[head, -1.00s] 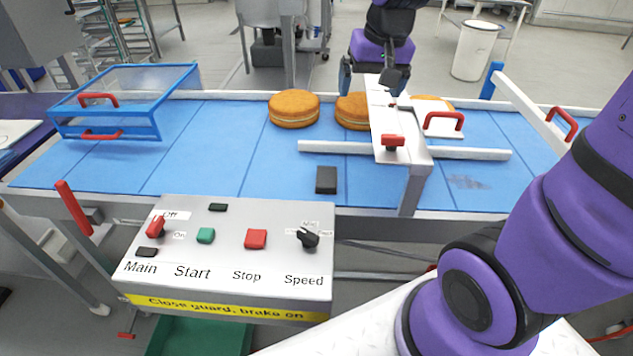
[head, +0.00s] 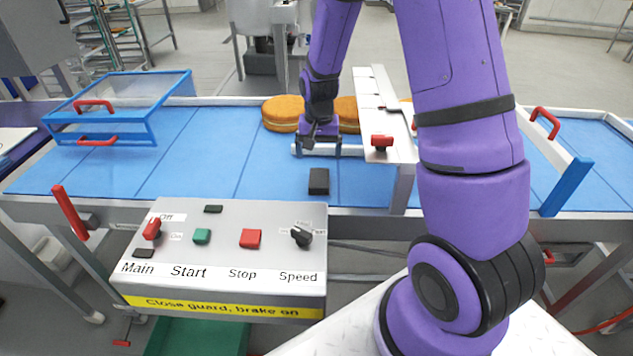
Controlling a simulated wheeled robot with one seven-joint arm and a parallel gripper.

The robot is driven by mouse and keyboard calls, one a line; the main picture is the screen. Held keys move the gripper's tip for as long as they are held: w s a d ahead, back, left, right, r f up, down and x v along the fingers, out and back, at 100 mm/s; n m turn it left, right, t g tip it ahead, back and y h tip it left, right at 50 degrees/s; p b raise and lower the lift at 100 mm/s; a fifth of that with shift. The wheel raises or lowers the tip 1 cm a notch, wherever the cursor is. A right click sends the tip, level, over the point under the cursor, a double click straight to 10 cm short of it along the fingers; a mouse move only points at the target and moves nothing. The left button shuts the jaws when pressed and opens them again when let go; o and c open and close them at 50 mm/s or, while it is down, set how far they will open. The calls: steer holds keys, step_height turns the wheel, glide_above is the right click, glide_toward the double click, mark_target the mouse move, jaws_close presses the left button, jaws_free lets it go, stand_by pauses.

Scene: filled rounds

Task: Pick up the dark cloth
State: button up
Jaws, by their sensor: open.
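The dark cloth (head: 319,181) is a small, nearly black folded rectangle. It lies flat on the blue conveyor belt (head: 205,160), near the belt's front edge. My gripper (head: 319,152) points down over the belt with its two fingers apart and nothing between them. It appears just behind and above the cloth in the picture, apart from it. Its exact height over the belt is hard to tell. My arm hides part of the belt's right side.
Round filled cakes (head: 283,113) stand behind my gripper. A white bracket with a red knob (head: 381,142) rises close to its right. A pale rail crosses the belt behind the cloth. A control box (head: 222,260) stands in front. The belt left of the cloth is clear.

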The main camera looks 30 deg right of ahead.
mark_target(319, 177)
steer(key=shift+w+d+f, duration=0.1)
steer(key=shift+f, duration=2.3)
steer(key=shift+d+f, duration=0.1)
steer(key=shift+f, duration=2.3)
steer(key=shift+c, duration=0.2)
steer(key=c, duration=1)
steer(key=shift+c, duration=0.2)
